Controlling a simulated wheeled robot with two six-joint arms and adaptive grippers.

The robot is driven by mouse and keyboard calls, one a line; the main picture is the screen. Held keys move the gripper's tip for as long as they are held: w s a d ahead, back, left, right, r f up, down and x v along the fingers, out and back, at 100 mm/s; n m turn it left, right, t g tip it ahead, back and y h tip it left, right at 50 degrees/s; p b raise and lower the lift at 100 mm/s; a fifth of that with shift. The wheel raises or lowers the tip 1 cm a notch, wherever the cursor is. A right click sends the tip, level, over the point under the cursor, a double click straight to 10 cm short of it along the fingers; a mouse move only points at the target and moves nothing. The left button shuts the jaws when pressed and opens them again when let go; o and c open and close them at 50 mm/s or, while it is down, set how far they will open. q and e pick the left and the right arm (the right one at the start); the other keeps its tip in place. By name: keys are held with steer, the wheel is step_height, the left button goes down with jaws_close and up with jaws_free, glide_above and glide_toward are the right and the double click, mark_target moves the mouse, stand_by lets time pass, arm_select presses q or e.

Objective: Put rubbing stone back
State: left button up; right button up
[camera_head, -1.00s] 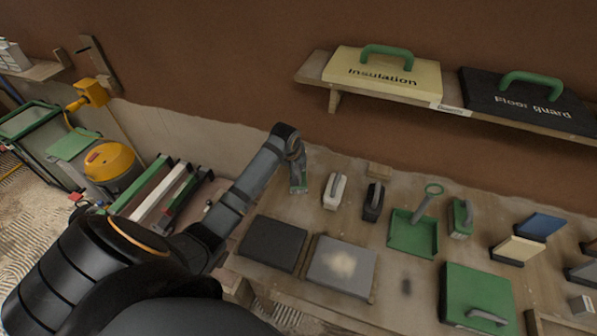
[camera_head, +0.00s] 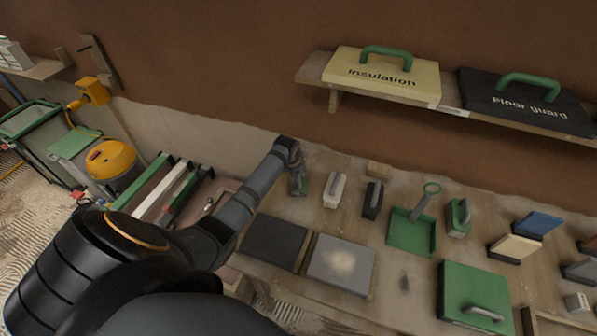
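My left gripper (camera_head: 297,181) is at the back of the workbench, pointing down, left of a cream block with a handle (camera_head: 334,190). A greenish-grey shape shows at its fingers; I cannot tell whether it is a held thing or part of the gripper, nor whether the fingers are open. A black block with a handle (camera_head: 372,201) and a green-and-grey block with a handle (camera_head: 458,218) stand further right. I cannot tell which piece is the rubbing stone. My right gripper is not in view.
A dark square pad (camera_head: 273,242) and a grey pad with a pale patch (camera_head: 341,264) lie in front. A green pan (camera_head: 412,235), a large green board (camera_head: 476,292) and cream and blue blocks (camera_head: 515,247) lie right. A shelf (camera_head: 452,109) overhangs the back.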

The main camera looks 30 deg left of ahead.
arm_select(q)
steer(key=o, duration=0.4)
steer(key=shift+c, duration=0.2)
steer(key=v, duration=1.2)
steer(key=shift+r, duration=0.1)
